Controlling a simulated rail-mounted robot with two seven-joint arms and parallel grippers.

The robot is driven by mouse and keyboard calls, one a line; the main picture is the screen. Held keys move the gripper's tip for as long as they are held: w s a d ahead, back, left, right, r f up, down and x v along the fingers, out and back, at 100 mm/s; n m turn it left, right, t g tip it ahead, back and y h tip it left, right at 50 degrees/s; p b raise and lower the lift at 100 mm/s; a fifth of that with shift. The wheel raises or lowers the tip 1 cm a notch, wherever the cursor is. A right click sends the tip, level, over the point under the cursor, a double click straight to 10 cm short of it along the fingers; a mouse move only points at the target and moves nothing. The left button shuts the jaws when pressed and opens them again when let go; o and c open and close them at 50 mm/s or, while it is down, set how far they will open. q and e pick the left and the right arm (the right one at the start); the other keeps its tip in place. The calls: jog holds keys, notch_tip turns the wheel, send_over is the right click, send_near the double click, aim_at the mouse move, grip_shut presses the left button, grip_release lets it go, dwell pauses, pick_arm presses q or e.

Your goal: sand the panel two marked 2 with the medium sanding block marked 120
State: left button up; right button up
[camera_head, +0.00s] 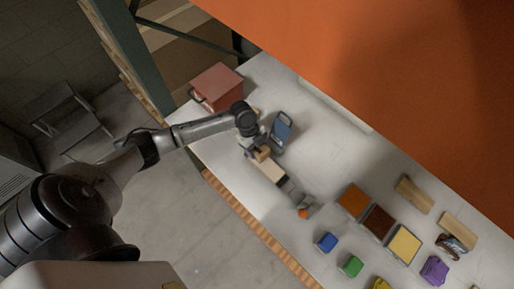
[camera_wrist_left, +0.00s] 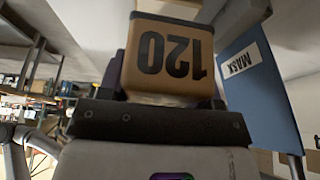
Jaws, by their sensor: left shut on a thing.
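My left gripper (camera_head: 259,150) is shut on the tan medium sanding block (camera_head: 263,154), over the far-left part of the white table. In the left wrist view the block (camera_wrist_left: 168,58) fills the jaws, its black "120" upside down. Three square panels lie in a slanting row to the right: an orange-brown one (camera_head: 353,201), a dark brown one (camera_head: 378,222) and a pale yellow one (camera_head: 404,244). Their marks are too small to read, so I cannot tell which is panel two. The gripper is well left of them. My right gripper is not in view.
A blue upright holder (camera_head: 281,131) stands close beside the gripper; its label shows in the wrist view (camera_wrist_left: 238,62). A red box (camera_head: 216,86) is behind. A pale block (camera_head: 269,171) lies near the gripper. Blue (camera_head: 326,242) and green (camera_head: 350,266) items line the front.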

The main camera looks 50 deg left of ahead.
pick_arm(q)
jog(key=shift+r+p, duration=1.45)
jog(key=shift+r, duration=0.5)
jog(key=shift+w+f, duration=0.1)
